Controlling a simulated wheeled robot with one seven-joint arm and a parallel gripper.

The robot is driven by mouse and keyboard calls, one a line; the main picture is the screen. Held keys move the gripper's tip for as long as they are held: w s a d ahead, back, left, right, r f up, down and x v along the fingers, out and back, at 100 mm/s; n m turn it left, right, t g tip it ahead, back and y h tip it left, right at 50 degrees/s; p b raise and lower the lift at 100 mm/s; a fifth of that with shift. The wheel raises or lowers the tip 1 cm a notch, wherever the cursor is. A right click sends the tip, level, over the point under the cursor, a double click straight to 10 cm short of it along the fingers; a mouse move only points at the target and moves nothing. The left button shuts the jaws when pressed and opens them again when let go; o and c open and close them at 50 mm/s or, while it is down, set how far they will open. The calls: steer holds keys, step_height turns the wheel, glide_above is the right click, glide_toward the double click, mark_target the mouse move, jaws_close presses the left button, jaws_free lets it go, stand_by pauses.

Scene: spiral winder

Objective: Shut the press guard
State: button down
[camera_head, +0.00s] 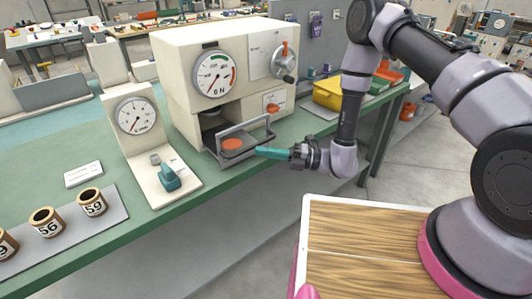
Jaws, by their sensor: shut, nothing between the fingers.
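The press is a cream box-shaped machine (190,90) with a large round dial, standing on the green bench. Its low front opening shows dark inside at the left. The press guard looks to be the grey frame (218,160) at the front of this opening, standing out from it, with a bar across its top. An orange-red disc (232,144) shows within the frame. My gripper (259,151) has teal fingers, shut and empty, pointing left. Its tips are at the frame's right side; I cannot tell whether they touch it.
A white stand with a gauge (135,115) and a teal clamp-like piece (168,177) stands left of the press. Numbered spools (92,203) sit on a grey mat. A yellow bin (327,94) is to the right. A red lever (284,50) is on the press front.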

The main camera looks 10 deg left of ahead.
steer(key=w+a, duration=0.2)
steer(key=a, duration=0.1)
steer(key=w+a, duration=0.6)
steer(key=shift+w+a, duration=0.2)
steer(key=shift+a, duration=0.2)
steer(key=shift+w+a+r, duration=0.15)
steer(key=shift+w+a, duration=0.1)
